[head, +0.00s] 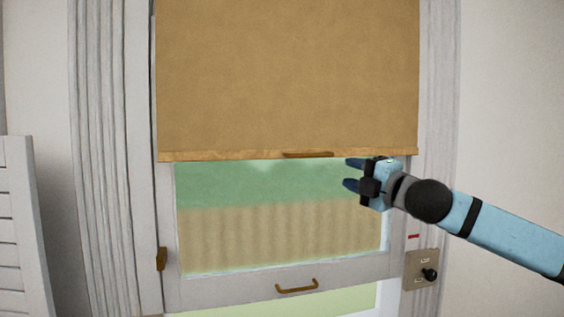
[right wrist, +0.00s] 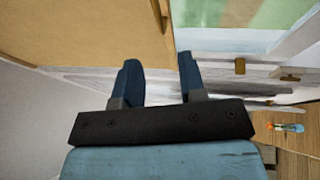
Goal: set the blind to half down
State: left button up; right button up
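The tan blind (head: 290,80) hangs over the upper part of the window (head: 285,230). Its wooden bottom bar (head: 225,155) is about level, with a small wooden pull (head: 307,154) at its middle. My right gripper (head: 349,172) is open and empty, to the right of the pull and just below the bar, its fingers pointing left. In the right wrist view the blind (right wrist: 80,30) fills the upper left, and the fingers (right wrist: 158,63) are apart with nothing between them. Part of the pull (right wrist: 158,14) shows at the top. My left gripper is not in view.
The white window sash has a brown handle (head: 297,287) low in the middle and a brown latch (head: 161,258) at left. A plate with a black knob (head: 430,275) and a red mark (head: 413,236) are on the right frame. A white louvred panel (head: 22,225) stands at left.

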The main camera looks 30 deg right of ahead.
aim_at(313, 156)
jog(key=p+x, duration=0.1)
jog(key=x, duration=0.3)
jog(key=p+x, duration=0.2)
jog(key=x, duration=0.2)
jog(key=p+x, duration=0.2)
jog(key=x, duration=0.2)
jog(key=shift+w+d+r, duration=0.15)
jog(key=shift+w+r, duration=0.15)
jog(key=shift+r, duration=0.1)
jog(key=shift+w+p, duration=0.35)
jog(key=shift+w, duration=0.25)
grip_shut()
